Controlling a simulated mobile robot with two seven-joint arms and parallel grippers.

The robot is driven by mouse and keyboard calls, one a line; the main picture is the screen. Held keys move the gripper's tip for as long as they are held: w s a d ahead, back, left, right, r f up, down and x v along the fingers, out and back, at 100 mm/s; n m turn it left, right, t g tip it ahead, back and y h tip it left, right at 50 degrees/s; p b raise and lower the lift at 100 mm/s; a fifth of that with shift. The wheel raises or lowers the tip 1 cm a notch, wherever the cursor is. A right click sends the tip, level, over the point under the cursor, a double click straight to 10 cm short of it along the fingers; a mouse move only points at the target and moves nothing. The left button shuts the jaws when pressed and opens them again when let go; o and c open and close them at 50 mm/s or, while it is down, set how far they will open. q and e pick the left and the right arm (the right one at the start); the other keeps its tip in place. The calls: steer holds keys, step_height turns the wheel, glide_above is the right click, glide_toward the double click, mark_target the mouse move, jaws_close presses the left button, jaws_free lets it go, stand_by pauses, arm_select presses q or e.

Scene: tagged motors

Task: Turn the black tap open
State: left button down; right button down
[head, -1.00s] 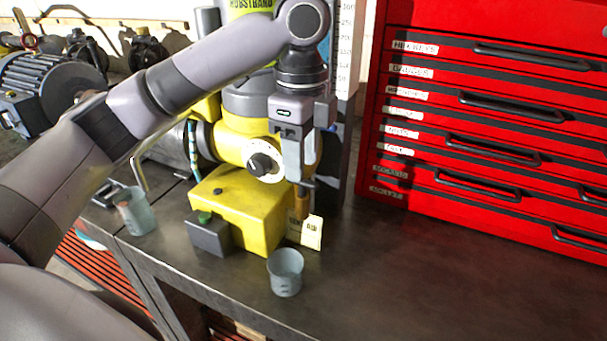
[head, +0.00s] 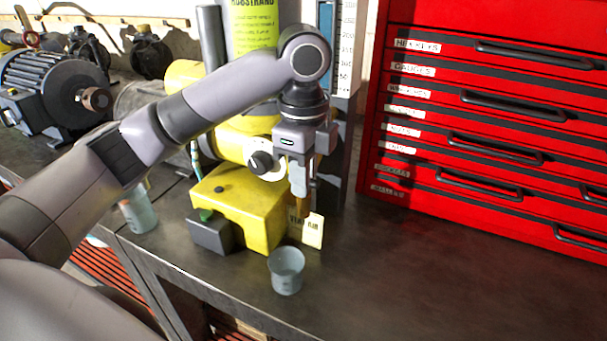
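A black knob (head: 261,162) on a round white dial sits on the yellow machine (head: 236,206); it is the black turning part I can make out, and I cannot tell if it is the tap. A small brass piece (head: 305,208) shows low on the machine's right side, above a cream tag (head: 313,231). My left gripper (head: 302,192) points down just right of the dial, in front of the machine, with its fingertips at the brass piece. I cannot tell whether they touch it, or how wide the fingers are. My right gripper is not in view.
A grey cup (head: 286,271) stands in front of the tag, and another cup (head: 139,212) stands at the left. A dark grey block (head: 209,233) adjoins the yellow base. A red tool chest (head: 500,110) fills the right. The dark bench (head: 420,270) is clear at front right.

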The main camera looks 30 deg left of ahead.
arm_select(q)
steer(key=shift+n, duration=0.3)
steer(key=n, duration=1.2)
steer(key=shift+n, duration=2.2)
steer(key=c, duration=1.1)
jaws_free()
